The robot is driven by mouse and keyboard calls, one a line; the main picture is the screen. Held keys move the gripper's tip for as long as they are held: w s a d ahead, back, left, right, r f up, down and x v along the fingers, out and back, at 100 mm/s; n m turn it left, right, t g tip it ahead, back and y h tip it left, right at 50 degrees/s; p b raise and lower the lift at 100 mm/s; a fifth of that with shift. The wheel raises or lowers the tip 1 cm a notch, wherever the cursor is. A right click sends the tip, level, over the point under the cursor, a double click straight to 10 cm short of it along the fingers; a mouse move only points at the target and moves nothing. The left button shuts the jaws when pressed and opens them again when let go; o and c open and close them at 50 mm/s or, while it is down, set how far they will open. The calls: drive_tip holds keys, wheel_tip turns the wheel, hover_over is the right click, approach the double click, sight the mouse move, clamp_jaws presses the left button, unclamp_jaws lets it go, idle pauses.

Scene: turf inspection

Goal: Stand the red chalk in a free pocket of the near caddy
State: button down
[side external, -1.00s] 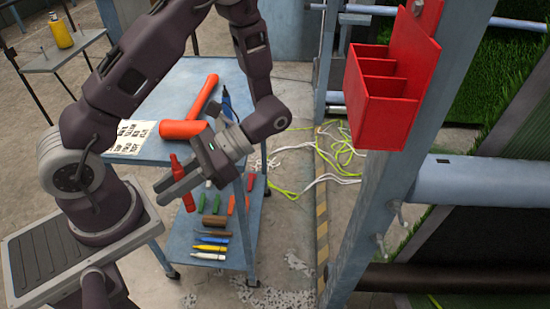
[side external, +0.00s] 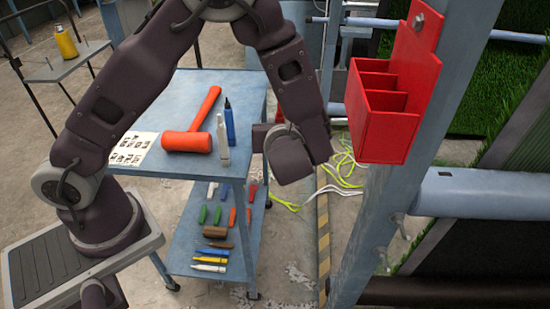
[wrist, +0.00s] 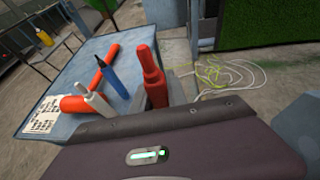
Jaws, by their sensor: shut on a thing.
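The red chalk (wrist: 152,76) is a red stick with a narrower top, roughly upright in the wrist view. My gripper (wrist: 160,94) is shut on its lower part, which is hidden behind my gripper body. In the side view only a small bit of the red chalk (side external: 279,117) shows, above my wrist, which hides most of the jaws. A red caddy (side external: 384,136) is fixed to the grey post at the right. Its divided pockets open upward and no item shows in them; their floors are hidden. My gripper is left of the caddy, apart from it in the picture.
A blue cart (side external: 183,90) carries a red-orange mallet (side external: 192,138), a white marker (side external: 222,140), a blue marker (side external: 229,122) and a printed sheet (side external: 133,149). Several tools lie on its lower shelf (side external: 190,258). The grey post (side external: 378,215) stands beneath the caddy. Cables (side external: 340,175) lie on the floor.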

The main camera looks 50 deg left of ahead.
drive_tip(key=d+r+m+t+h, duration=0.1)
drive_tip(key=d+r+m+h, duration=0.1)
drive_tip(key=r, duration=0.7)
drive_tip(key=d+r+m+t+h, duration=0.1)
drive_tip(key=d+r, duration=0.3)
drive_tip(key=r, duration=0.6)
drive_tip(key=d+r+m+t+h, duration=0.2)
drive_tip(key=d+r+m, duration=0.1)
drive_tip(key=r, duration=0.7)
drive_tip(key=shift+h, duration=0.4)
drive_tip(key=shift+w, duration=0.1)
